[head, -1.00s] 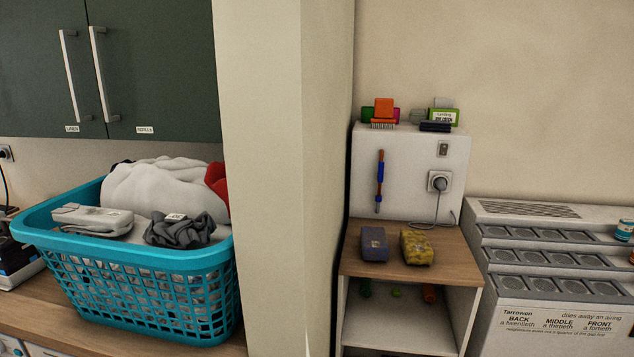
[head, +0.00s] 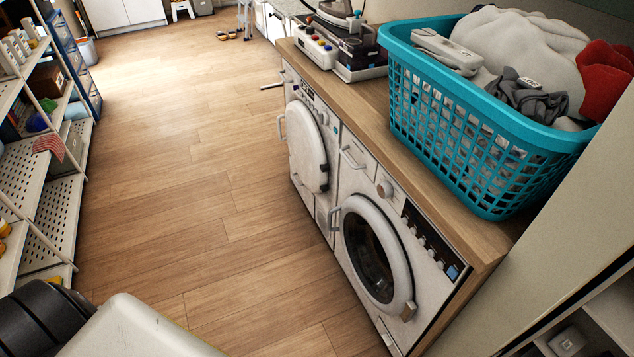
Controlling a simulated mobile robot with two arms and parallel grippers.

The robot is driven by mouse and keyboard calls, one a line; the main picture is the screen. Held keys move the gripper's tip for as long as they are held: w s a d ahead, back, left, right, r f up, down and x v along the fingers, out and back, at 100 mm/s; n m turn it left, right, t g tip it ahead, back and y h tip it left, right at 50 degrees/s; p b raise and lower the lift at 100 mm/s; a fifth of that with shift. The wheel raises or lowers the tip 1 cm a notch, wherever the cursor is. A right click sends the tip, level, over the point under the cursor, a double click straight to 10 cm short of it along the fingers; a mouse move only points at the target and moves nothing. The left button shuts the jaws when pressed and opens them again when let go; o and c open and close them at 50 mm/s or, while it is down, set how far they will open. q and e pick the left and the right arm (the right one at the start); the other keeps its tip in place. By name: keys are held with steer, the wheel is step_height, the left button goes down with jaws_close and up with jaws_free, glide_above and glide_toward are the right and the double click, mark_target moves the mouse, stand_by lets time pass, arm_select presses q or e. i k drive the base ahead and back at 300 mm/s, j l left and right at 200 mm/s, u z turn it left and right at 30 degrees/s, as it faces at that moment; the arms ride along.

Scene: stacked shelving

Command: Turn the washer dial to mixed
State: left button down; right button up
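A white front-loading washer (head: 345,262) with a round dark glass door (head: 368,258) stands under the wooden counter, right of centre. A round dial (head: 385,189) sits on its upper front, beside the drawer, with a dark display panel (head: 430,240) to its right. The dial's markings are too small to read. A second white machine (head: 307,147) with a round closed door stands to the left of it. Neither of my grippers shows in the head view; part of my own body is at the lower left corner.
A teal laundry basket (head: 470,130) full of cloth stands on the wooden counter (head: 365,110). A grey machine (head: 345,45) sits at the counter's far end. Shelves (head: 45,200) line the left side. The wooden floor (head: 180,170) between is clear.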

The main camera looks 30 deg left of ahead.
mark_target(384, 188)
steer(key=u, duration=0.35)
steer(key=j+z, duration=0.1)
steer(key=z, duration=0.3)
steer(key=i+j+z, duration=0.25)
steer(key=j, duration=0.25)
steer(key=j+z, duration=0.25)
steer(key=j, duration=0.25)
steer(key=i+j+z, duration=0.1)
steer(key=j+z, duration=0.15)
steer(key=j, duration=0.3)
